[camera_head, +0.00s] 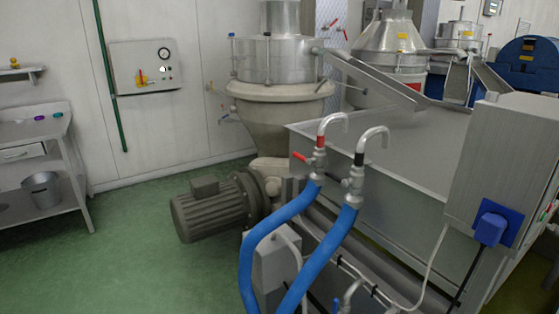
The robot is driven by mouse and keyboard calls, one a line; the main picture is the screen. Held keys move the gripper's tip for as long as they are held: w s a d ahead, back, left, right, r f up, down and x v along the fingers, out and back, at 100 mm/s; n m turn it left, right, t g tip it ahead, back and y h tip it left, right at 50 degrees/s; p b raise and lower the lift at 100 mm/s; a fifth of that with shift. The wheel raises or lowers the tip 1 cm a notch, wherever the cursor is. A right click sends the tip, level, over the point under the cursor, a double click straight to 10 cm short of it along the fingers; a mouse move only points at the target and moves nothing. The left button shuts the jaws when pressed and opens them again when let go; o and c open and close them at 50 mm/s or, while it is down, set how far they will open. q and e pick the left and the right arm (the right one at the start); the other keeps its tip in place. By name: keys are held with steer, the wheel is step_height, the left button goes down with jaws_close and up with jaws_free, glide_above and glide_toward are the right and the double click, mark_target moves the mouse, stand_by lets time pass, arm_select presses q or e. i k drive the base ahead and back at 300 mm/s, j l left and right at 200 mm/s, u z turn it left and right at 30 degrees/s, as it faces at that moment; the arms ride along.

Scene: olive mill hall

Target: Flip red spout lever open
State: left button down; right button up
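The red spout lever (299,157) is small and sticks out to the left from the valve of the left metal spout (333,116). This spout has a red band and a hooked top. A second hooked spout (376,131) with a black band stands to its right, with its own valve (352,184). A blue hose (266,235) runs down from the left valve, and another blue hose (325,247) from the right one. Whether the red lever's valve is open or shut is too small to tell. Neither of my grippers is in view.
A large metal tank (415,140) stands behind the spouts, with a grey box (497,150) at its right. A motor (212,207) sits low to the left. A shelf table (30,140) stands far left. The green floor (130,255) is clear at the lower left.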

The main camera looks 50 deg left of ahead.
mark_target(307, 162)
steer(key=u, duration=1.35)
steer(key=i+j+z, duration=0.1)
steer(key=i+j, duration=0.15)
steer(key=j, duration=0.1)
